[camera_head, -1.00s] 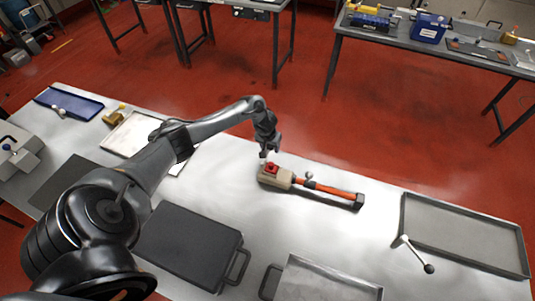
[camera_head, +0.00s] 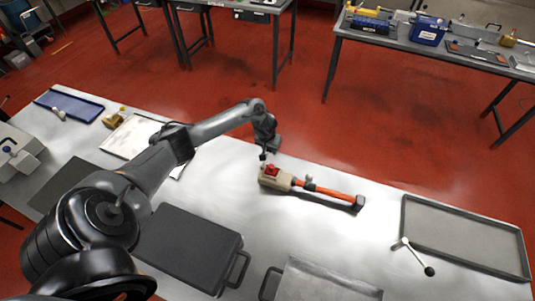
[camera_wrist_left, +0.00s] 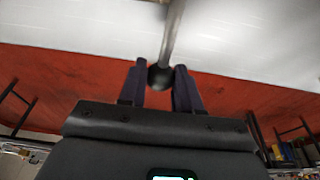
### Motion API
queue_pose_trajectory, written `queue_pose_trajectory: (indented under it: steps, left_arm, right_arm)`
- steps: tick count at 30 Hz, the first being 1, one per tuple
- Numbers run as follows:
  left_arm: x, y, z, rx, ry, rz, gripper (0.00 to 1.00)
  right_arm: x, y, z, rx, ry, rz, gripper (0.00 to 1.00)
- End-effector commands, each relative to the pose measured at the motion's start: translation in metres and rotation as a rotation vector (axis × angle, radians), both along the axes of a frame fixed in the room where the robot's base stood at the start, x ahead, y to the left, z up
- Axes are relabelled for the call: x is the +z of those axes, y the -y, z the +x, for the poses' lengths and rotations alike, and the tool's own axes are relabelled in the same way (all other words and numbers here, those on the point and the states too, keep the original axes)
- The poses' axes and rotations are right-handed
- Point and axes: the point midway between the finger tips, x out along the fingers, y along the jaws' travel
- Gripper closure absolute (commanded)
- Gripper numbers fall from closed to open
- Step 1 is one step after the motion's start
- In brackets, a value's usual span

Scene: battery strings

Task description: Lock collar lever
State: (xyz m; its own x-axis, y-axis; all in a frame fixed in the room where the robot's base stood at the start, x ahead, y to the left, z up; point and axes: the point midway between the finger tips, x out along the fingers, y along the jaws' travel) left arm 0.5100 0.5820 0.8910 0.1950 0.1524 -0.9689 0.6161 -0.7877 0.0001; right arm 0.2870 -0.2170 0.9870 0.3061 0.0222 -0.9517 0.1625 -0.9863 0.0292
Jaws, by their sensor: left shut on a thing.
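My left gripper (camera_head: 263,154) is just behind the left end of a beige block (camera_head: 269,181) with a red part (camera_head: 272,170) on top. In the left wrist view the gripper's fingers (camera_wrist_left: 160,78) are shut on a dark ball knob (camera_wrist_left: 160,77) at the end of a thin grey lever rod (camera_wrist_left: 173,32). Where the rod joins is hidden. An orange bar (camera_head: 330,192) with a dark end runs right from the block, with a small grey knob (camera_head: 309,180) near the joint. My right gripper is not in view.
A grey tray (camera_head: 404,222) lies at the right, with a loose-looking ball-ended lever (camera_head: 415,257) at its left edge. A black case (camera_head: 190,243) and a metal tray (camera_head: 325,283) are in front. The bench between the orange bar and the front trays is bare.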

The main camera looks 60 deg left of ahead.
Motion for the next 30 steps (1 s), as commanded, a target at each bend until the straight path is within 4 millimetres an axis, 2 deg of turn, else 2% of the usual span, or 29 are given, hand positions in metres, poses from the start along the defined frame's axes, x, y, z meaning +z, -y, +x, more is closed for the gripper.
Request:
queue_pose_trajectory:
  steps: [30]
  left_arm:
    - [0.001, -0.012, -0.012, 0.198, -0.001, 0.001, 0.99]
  right_arm:
    - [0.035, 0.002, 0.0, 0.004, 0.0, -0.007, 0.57]
